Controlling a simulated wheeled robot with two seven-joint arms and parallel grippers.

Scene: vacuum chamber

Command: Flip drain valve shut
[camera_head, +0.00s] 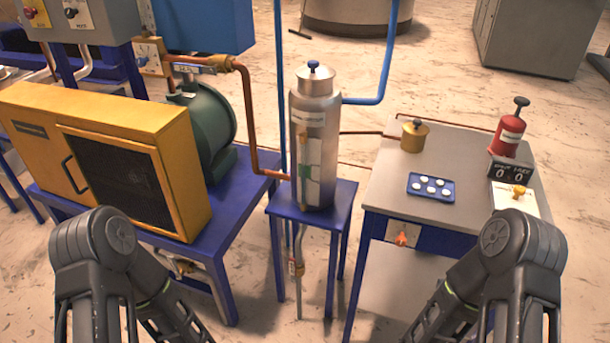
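A silver canister (315,140) with a blue-black knob on its lid stands upright on a small blue stand (342,200) in the middle. A thin drain pipe (299,300) runs down below the stand, with a small red and white fitting (296,267) on it that may be the drain valve. Its handle position is too small to tell. Another orange valve-like part (403,238) sits under the front of the right table, and a brass fitting (185,266) shows under the left table. Only my dark arm links show at the lower left and lower right; neither gripper is visible.
A yellow housing (175,150) and green pump (212,120) fill the left blue table. The right table (385,185) holds a brass pot (414,135), a blue tray (431,187), a red cylinder (508,138) and a counter display (510,171). Copper and blue pipes surround the canister.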

